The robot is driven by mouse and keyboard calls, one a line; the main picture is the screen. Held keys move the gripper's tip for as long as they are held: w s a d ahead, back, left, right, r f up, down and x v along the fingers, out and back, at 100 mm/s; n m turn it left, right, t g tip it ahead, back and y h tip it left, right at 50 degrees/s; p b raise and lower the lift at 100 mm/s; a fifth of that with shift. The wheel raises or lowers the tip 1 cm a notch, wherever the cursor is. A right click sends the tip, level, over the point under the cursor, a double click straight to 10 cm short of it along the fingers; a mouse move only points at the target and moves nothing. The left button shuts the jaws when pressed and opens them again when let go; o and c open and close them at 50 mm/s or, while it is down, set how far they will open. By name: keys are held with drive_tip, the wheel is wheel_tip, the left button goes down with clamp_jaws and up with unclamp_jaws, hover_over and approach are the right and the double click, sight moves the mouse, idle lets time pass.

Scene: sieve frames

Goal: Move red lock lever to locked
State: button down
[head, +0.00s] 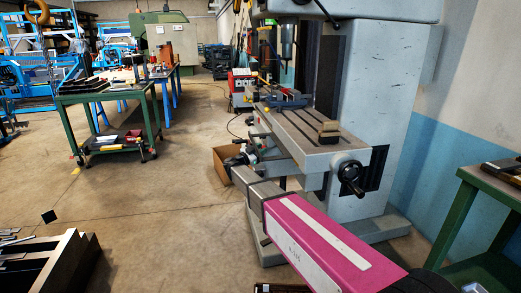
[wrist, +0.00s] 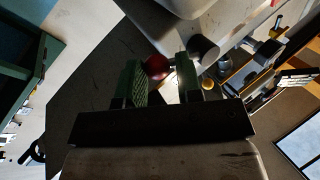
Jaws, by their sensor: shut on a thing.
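The red lock lever (wrist: 156,67) shows in the wrist view as a rounded red knob between the two green-padded fingers of my gripper (wrist: 164,78). The gripper is shut on it, and the fingers stay apart by about the knob's width. The rest of the lever is hidden or too dark to make out. In the head view my gripper (head: 243,158) is at the left side of the grey milling machine (head: 374,90), below its table (head: 318,135). The lever cannot be told clearly there, so its locked or unlocked position cannot be seen.
A black handwheel (head: 351,178) sticks out at the front of the machine table. A cardboard box (head: 222,167) stands on the floor beside my gripper. A green bench (head: 490,185) is at the right, a green cart (head: 110,95) at the left. The floor at left centre is free.

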drive_tip(key=shift+w+d+f+m, duration=0.1)
drive_tip(key=shift+d+m, duration=0.1)
drive_tip(key=shift+m, duration=0.3)
drive_tip(key=c, duration=0.8)
unclamp_jaws()
drive_tip(key=v, duration=1)
drive_tip(key=shift+a+f, duration=0.2)
drive_tip(key=shift+a, duration=0.15)
